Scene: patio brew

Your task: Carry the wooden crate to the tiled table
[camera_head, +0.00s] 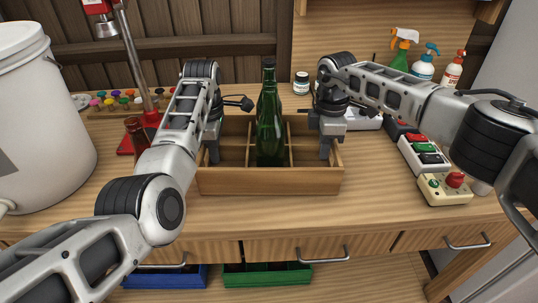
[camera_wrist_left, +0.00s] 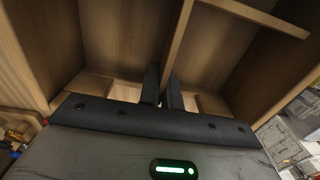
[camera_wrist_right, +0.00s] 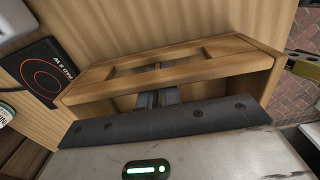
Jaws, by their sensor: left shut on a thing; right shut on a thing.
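The wooden crate (camera_head: 270,181) sits on the wooden workbench, upright, with dividers inside. A dark green bottle (camera_head: 269,125) stands in one of its compartments. My left gripper (camera_head: 213,152) is shut on the crate's left end; the left wrist view shows its fingers (camera_wrist_left: 163,88) at the crate's wood, with empty compartments around. My right gripper (camera_head: 325,149) is shut on the crate's right end; the right wrist view shows its fingers (camera_wrist_right: 157,97) at the crate's end wall (camera_wrist_right: 170,68). The fingertips are partly hidden by the wood. No tiled table is recognisable.
Switch boxes (camera_head: 443,190) lie at the right. Spray bottles (camera_head: 402,52) stand at the back right. Blue (camera_head: 165,277) and green (camera_head: 266,275) crates lie below the drawers.

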